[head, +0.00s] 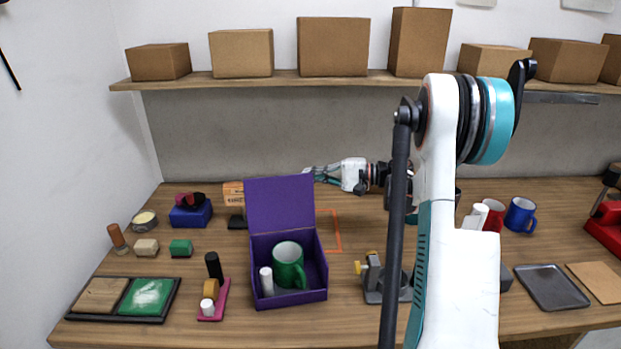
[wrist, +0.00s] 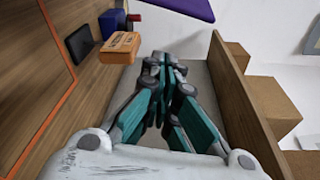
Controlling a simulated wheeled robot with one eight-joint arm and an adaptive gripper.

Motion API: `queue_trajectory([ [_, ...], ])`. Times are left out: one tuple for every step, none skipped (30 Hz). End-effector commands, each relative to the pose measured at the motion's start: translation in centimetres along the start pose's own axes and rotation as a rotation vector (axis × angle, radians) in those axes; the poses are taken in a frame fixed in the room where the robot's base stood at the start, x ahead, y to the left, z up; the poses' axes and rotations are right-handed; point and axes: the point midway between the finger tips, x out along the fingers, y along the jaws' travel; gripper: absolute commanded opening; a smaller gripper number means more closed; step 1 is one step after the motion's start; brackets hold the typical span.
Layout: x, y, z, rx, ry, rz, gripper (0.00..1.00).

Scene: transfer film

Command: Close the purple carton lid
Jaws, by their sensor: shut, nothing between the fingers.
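The purple carton (head: 290,297) stands on the table, left of my arm. Its lid (head: 281,204) is open and stands up at the back edge. A green mug (head: 288,264) and a white cylinder (head: 267,281) are inside the carton. My gripper (head: 309,172) is shut and empty, just behind the lid's upper right corner in the head view. The wrist view shows the shut teal fingers (wrist: 165,62) and part of the purple lid (wrist: 190,6) at the top edge, apart from the fingers.
An orange box (head: 233,193) and a blue box (head: 190,213) stand left of the lid. A grey clamp-like tool (head: 374,280) stands right of the carton. Mugs (head: 520,214) and a dark tray (head: 551,287) are farther right. A shelf with cardboard boxes (head: 333,47) runs above.

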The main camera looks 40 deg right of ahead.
Motion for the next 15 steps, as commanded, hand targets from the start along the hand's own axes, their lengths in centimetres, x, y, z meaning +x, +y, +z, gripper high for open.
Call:
queue_trajectory([
  [1.1,0.2,0.0,0.0,-0.002,0.001,0.0],
  [1.7,0.2,0.0,0.0,-0.003,0.001,0.0],
  [2.5,0.2,0.0,0.0,-0.003,0.002,0.0],
  [3.1,0.2,0.0,0.0,-0.002,0.002,0.0],
  [3.7,0.2,0.0,0.0,-0.002,0.002,0.0],
  [4.5,0.2,0.0,0.0,-0.003,0.002,0.0],
  [5.1,0.2,0.0,0.0,-0.001,0.002,0.0],
  [5.7,0.2,0.0,0.0,-0.002,0.002,0.0],
  [6.5,0.2,0.0,0.0,-0.002,0.002,0.0],
  [7.1,0.2,0.0,0.0,-0.001,0.002,0.0],
  [7.7,0.2,0.0,0.0,-0.002,0.002,0.0],
  [7.4,0.1,0.5,0.0,0.001,0.001,0.0],
  [7.1,0.2,0.9,0.0,0.002,0.001,0.0],
  [6.9,0.2,1.3,0.0,0.003,0.001,0.0],
  [6.8,0.2,1.8,0.001,0.003,0.001,0.0],
])
